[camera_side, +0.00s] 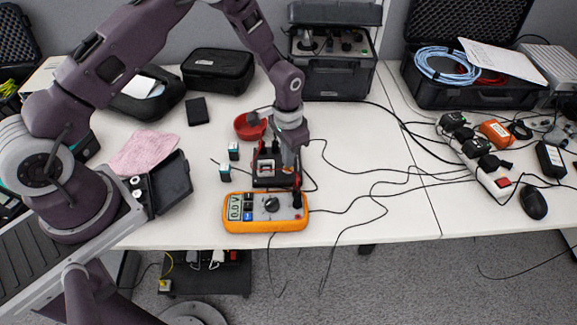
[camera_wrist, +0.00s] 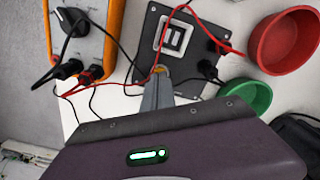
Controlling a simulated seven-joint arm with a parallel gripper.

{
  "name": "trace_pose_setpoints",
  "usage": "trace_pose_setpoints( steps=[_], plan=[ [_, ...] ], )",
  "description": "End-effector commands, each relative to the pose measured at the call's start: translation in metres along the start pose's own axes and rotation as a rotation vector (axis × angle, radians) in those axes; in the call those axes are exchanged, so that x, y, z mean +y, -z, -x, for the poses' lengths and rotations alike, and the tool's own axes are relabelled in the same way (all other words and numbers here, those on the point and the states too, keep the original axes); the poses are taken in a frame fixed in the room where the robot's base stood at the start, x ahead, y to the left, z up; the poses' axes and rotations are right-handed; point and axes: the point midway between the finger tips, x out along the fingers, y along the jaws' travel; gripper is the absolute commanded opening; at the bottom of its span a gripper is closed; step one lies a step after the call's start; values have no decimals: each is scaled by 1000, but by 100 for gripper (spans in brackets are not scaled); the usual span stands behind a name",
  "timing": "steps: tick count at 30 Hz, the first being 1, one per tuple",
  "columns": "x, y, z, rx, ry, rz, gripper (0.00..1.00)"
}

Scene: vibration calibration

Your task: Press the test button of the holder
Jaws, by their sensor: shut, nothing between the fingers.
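The holder (camera_side: 264,181) is a dark plate with a pale-framed socket, standing behind the orange multimeter (camera_side: 231,224) in the side view. In the wrist view the holder (camera_wrist: 203,75) is at the top middle, with red and black leads plugged in. My gripper (camera_side: 289,165) is over the right part of the holder. In the wrist view my gripper (camera_wrist: 158,76) is shut and empty, its tips over the plate's near part, below the socket. The test button is largely hidden by the fingers; I cannot tell whether they touch it.
The multimeter also shows in the wrist view (camera_wrist: 113,22). A red bowl (camera_wrist: 284,45) and a green bowl (camera_wrist: 247,98) are right of the holder there. Small dark blocks (camera_side: 225,173) stand left of the holder. Loose black cables cross the table to its right.

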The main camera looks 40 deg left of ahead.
Motion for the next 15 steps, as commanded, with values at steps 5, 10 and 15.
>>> trace_pose_setpoints(
  steps=[5,10,15],
  plan=[
    [0,0,-3,-1,0,0,0],
    [0,0,-6,-1,0,0,0],
    [0,0,-8,0,0,0,0]
  ],
)
